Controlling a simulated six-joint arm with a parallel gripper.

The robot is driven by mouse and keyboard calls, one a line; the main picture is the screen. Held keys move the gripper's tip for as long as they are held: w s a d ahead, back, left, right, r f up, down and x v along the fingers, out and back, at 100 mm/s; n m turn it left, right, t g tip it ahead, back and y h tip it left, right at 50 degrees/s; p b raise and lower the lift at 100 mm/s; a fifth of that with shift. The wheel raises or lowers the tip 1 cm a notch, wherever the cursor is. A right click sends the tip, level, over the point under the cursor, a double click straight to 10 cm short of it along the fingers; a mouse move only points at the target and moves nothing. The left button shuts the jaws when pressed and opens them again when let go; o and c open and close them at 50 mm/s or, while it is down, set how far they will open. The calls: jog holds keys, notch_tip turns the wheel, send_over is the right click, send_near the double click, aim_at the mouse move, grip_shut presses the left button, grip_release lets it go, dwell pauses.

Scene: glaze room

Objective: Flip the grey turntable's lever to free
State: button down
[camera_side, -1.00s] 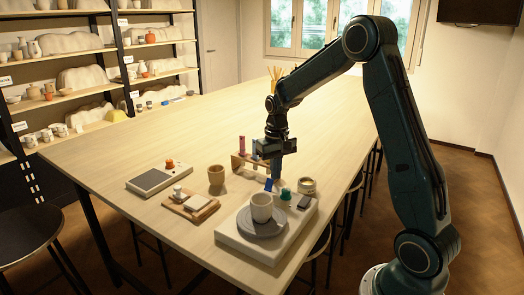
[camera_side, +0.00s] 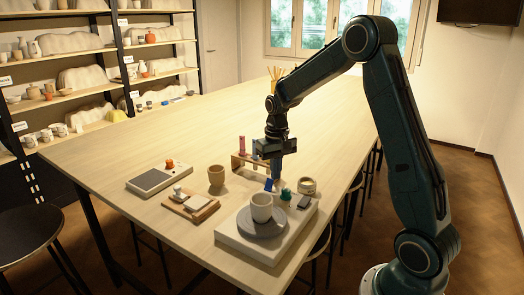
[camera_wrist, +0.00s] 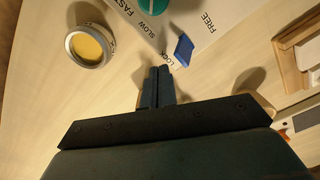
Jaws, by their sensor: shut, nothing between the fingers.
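The turntable has a grey disc (camera_side: 272,230) on a pale base (camera_side: 238,246) near the front of the table. Its blue lever (camera_side: 268,185) stands at the base's far end. In the wrist view the lever (camera_wrist: 183,50) sits between the printed words LOCK and FREE, its near end beside LOCK. My gripper (camera_side: 276,170) points down close to the lever, its fingers shut and empty. In the wrist view the fingertips (camera_wrist: 158,72) are just left of the lever, with a small gap in the picture. I cannot tell whether they touch it.
A cup (camera_side: 262,207) stands on the disc. A green knob (camera_side: 286,194) and a round tin (camera_side: 307,186) are beside the lever. A rack with tubes (camera_side: 240,160) stands behind my gripper. A brown cup (camera_side: 216,178) and a wooden tray (camera_side: 186,208) are to the left.

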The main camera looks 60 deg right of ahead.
jog(key=shift+a, duration=0.35)
jog(key=shift+a, duration=0.4)
jog(key=shift+a, duration=0.9)
notch_tip(320, 180, up, 7)
jog(key=d, duration=0.1)
jog(key=shift+d, duration=0.15)
dwell(0.7)
dwell(0.3)
